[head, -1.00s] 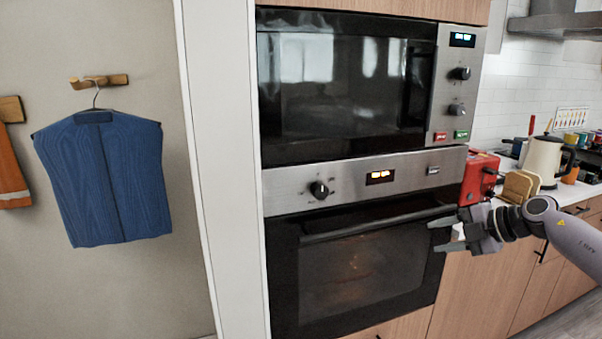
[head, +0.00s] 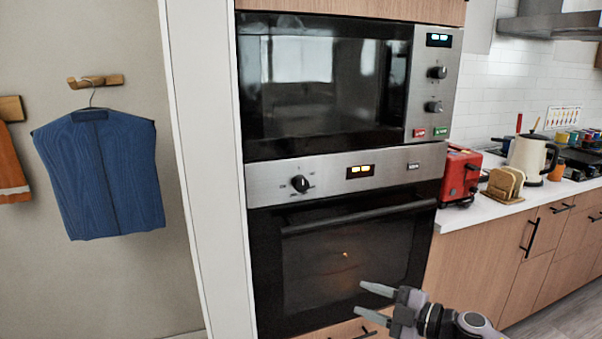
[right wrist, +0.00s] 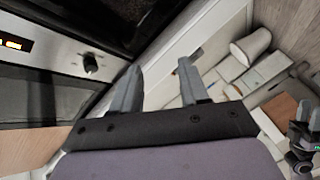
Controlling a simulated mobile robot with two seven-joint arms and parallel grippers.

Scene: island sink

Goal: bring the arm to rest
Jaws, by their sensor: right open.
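My right gripper (head: 368,302) is open and empty in the head view, low in front of the oven's lower right part. Its two fingers point left and stand apart. In the right wrist view its fingers (right wrist: 157,82) are spread with nothing between them. The built-in oven (head: 335,262) has its door shut and a small glow inside. My left gripper does not show in the head view.
A microwave (head: 325,85) sits above the oven, door shut. To the right, a counter (head: 480,214) holds a red toaster (head: 458,175), bread slices in a rack (head: 503,184) and a kettle (head: 530,157). A blue garment (head: 100,175) hangs at left.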

